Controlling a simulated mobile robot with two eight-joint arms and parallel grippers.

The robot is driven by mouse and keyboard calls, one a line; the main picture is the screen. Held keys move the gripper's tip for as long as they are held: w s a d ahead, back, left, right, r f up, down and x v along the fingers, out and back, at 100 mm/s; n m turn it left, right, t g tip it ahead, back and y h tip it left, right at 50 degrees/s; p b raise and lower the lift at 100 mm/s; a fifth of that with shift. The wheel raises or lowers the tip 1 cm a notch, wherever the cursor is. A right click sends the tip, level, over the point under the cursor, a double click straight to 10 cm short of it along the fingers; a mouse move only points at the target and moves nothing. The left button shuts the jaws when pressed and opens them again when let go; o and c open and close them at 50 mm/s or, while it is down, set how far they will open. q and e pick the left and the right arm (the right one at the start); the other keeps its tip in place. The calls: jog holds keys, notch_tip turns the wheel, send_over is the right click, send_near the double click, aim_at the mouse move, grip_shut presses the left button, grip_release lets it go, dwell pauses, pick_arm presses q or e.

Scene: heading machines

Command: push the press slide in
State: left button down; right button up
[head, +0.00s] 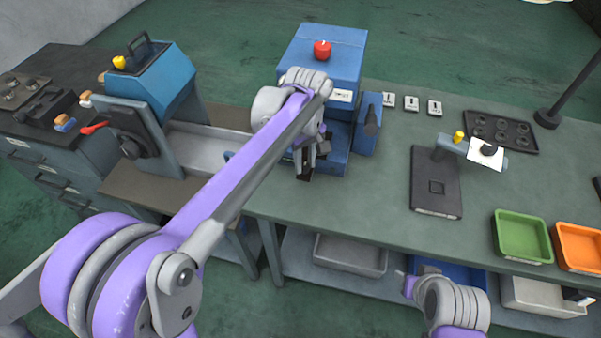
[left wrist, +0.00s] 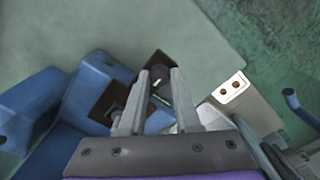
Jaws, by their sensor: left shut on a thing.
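The blue press (head: 318,58) with a red button on top stands at the back middle of the bench. My left gripper (head: 306,168) is low at its front, pointing down. In the left wrist view my two grey fingers (left wrist: 158,108) stand apart with a dark, narrow piece (left wrist: 160,75) between their tips. I take it for the press slide's handle, and the gripper is shut on it. The slide itself is mostly hidden behind my left arm and hand. My right gripper (head: 412,286) is low at the front right, small and partly hidden by its own wrist.
A blue heading machine (head: 165,80) with a red lever stands at the left. A grey trough (head: 205,145) runs between it and the press. A dark stand (head: 436,185), a green bin (head: 522,238) and an orange bin (head: 580,247) are to the right.

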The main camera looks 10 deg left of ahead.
pick_arm(q)
jog(key=shift+s, duration=0.1)
jog(key=c, duration=0.6)
grip_release()
notch_tip(320, 180, up, 11)
jog(key=shift+p, duration=0.35)
jog(key=shift+f, duration=0.1)
jog(key=shift+c, duration=0.4)
